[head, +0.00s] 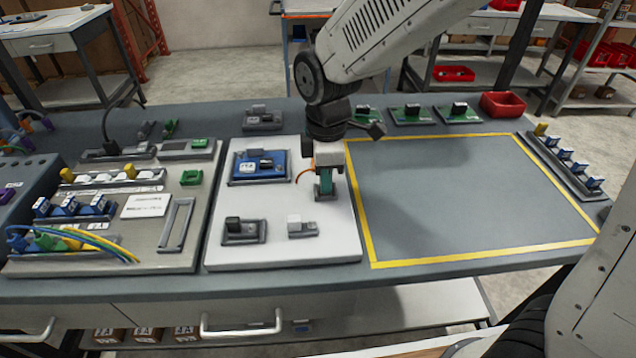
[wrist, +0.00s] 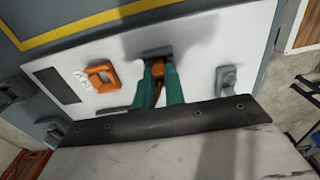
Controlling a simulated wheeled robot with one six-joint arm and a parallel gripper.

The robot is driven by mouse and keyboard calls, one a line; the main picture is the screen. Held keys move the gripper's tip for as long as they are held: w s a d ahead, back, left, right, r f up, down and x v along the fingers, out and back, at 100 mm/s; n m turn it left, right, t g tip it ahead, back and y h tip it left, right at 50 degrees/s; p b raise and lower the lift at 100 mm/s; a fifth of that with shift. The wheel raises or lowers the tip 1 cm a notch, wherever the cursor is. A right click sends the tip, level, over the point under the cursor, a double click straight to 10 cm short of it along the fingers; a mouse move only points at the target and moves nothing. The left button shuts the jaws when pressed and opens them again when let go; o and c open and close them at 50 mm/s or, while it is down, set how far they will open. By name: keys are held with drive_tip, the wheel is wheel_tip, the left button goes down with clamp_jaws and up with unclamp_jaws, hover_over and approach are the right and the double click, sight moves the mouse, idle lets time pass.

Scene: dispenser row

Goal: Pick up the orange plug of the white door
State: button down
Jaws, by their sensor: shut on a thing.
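My gripper (wrist: 158,70) has teal fingers and is closed on a small orange plug (wrist: 160,53). Only parts of the plug show between and beside the fingers; the rest is hidden. The fingers are over a white panel (wrist: 215,50), taken as the white door. In the head view my gripper (head: 323,192) points down over the right part of the white panel (head: 270,258), and the plug cannot be made out there. Whether the plug touches the panel is unclear.
A blue module (head: 259,166) and small dark and pale parts are on the panel. A cable board (head: 150,235) lies left. The yellow-taped area (head: 470,195) to the right is empty. A red bin (head: 502,104) and green modules stand behind it.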

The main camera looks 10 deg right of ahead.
drive_tip(key=shift+r, duration=0.15)
drive_tip(key=shift+r, duration=0.25)
wheel_tip(320, 180, up, 3)
drive_tip(key=shift+s, duration=0.15)
drive_tip(key=s+d, duration=0.2)
drive_tip(key=s, duration=0.5)
drive_tip(key=s+d+r, duration=0.1)
drive_tip(key=s+d, duration=0.1)
drive_tip(key=s, duration=0.6)
drive_tip(key=shift+d, duration=0.25)
drive_tip(key=shift+r, duration=1.1)
wheel_tip(320, 180, up, 3)
drive_tip(key=shift+f, duration=0.1)
idle(0.3)
